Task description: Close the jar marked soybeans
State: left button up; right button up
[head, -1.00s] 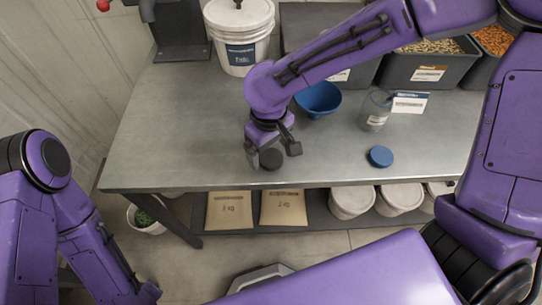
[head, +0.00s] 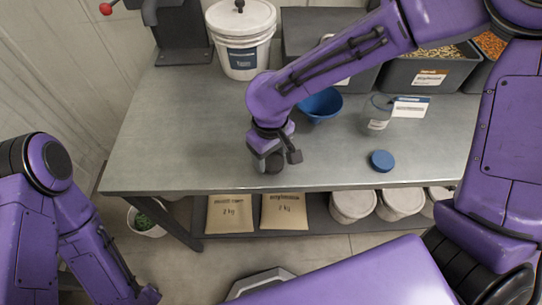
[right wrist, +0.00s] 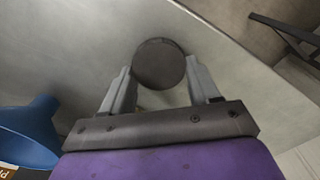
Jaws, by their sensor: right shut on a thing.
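A dark round lid (head: 273,165) is between the fingers of my right gripper (head: 276,161), near the front of the metal table. In the right wrist view the lid (right wrist: 159,63) shows as a dark disc with a finger against each side, so the gripper is shut on it. I cannot tell whether it touches the table or what is under it. A clear jar (head: 377,118) stands open to the right, its label too small to read. A blue lid (head: 381,160) lies in front of that jar.
A blue funnel or bowl (head: 321,105) stands behind my right gripper. A white card (head: 411,106) is beside the clear jar. A white bucket (head: 242,45) and dark bins (head: 425,80) line the back. The table's left part (head: 180,120) is clear.

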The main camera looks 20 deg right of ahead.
aim_at(270, 160)
jog(key=shift+r, duration=0.4)
notch_tip(270, 160, up, 3)
jog(key=shift+s+f, duration=0.1)
jog(key=shift+s, duration=0.05)
jog(key=s+a+r+p, duration=0.3)
jog(key=s+r, duration=0.6)
jog(key=s, duration=0.4)
jog(key=shift+s+a, duration=0.15)
jog(key=shift+a, duration=0.25)
jog(key=shift+w, duration=0.2)
